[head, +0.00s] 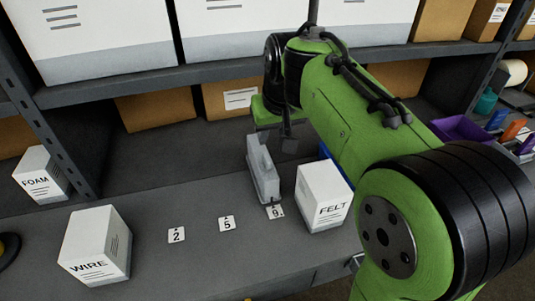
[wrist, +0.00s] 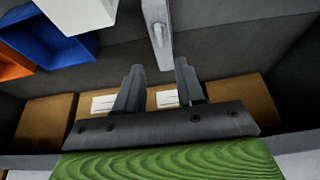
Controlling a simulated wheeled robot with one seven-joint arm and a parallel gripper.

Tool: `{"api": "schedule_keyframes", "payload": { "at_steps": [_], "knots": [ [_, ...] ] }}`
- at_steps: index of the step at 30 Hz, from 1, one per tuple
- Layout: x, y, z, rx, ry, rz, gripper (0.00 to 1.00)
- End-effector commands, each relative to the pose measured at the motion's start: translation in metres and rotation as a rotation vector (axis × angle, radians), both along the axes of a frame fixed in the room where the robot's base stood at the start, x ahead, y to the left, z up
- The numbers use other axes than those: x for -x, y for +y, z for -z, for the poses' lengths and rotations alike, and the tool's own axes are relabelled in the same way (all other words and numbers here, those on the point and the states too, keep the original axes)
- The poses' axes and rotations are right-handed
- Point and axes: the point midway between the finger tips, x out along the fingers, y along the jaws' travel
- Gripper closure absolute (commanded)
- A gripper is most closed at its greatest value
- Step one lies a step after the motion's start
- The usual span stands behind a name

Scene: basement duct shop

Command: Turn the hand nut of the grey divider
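The grey divider (head: 263,172) stands upright on the shelf, just left of the white FELT box. In the wrist view the divider (wrist: 158,50) is a pale grey strip coming down from the top edge, in line with the gap between my fingers. A small light fitting on it, seemingly the hand nut (wrist: 158,31), shows near the top. My gripper (head: 288,143) is above and near the divider's top end in the head view. In the wrist view my gripper (wrist: 160,70) has its two fingers apart with nothing gripped. Whether a finger touches the divider I cannot tell.
The FELT box (head: 322,197) stands close on the divider's right. Number cards 2 (head: 176,235), 5 (head: 226,223) and 9 (head: 276,211) run along the shelf. The WIRE box (head: 96,245) and FOAM box (head: 42,175) stand left. Blue (wrist: 45,36) and orange (wrist: 12,63) bins are nearby.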

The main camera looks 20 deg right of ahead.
Motion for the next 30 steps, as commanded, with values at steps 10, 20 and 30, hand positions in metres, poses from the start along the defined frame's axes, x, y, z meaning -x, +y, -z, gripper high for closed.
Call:
{"api": "schedule_keyframes", "payload": {
  "at_steps": [10, 20, 30],
  "knots": [
    [-0.034, 0.0, 0.087, 0.0, 0.005, 0.0, 0.62],
    [-0.048, -0.001, 0.117, 0.0, 0.002, 0.0, 0.62],
    [-0.048, -0.001, 0.116, 0.0, 0.001, 0.0, 0.86]
  ]
}}
